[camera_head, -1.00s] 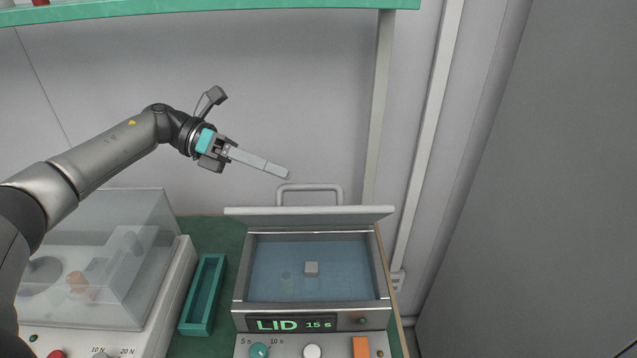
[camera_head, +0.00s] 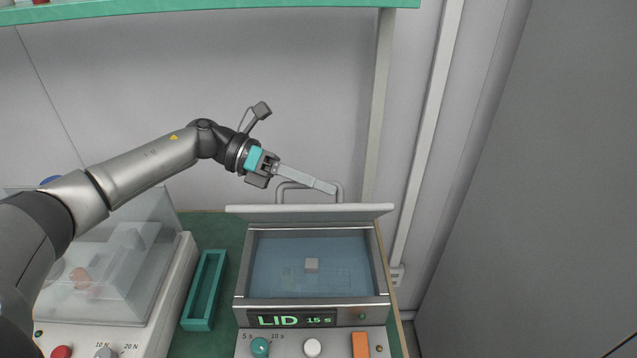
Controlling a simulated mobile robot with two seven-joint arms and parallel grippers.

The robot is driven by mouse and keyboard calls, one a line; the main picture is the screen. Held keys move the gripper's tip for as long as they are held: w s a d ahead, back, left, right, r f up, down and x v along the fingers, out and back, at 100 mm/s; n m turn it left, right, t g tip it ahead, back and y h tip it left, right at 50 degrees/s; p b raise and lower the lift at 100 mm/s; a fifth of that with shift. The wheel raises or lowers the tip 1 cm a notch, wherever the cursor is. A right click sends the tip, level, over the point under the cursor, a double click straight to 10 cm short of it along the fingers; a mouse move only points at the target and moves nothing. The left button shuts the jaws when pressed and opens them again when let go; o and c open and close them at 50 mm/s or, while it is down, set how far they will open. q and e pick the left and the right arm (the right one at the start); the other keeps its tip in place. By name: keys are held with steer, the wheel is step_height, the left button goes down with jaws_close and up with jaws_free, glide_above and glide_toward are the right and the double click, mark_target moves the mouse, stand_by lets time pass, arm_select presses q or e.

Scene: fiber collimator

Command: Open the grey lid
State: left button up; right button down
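The grey lid (camera_head: 350,212) shows nearly edge-on along the back rim of the box (camera_head: 241,270). It stands raised, so the box's blue interior is in plain view. Its bar handle (camera_head: 341,195) sticks up behind the lid's edge, against the wall. My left gripper (camera_head: 334,189) comes in from the left, and its long grey fingers overlap the handle in the picture. The fingers show side-on as one bar, so I cannot tell their gap or whether they touch the handle. My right gripper is out of view.
A small grey block (camera_head: 312,265) is inside the box. A teal tray (camera_head: 188,323) is left of the box. A machine with a clear cover (camera_head: 125,270) stands further left. A green shelf (camera_head: 200,12) is above.

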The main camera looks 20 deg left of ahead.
arm_select(q)
jaws_close()
stand_by(1.1)
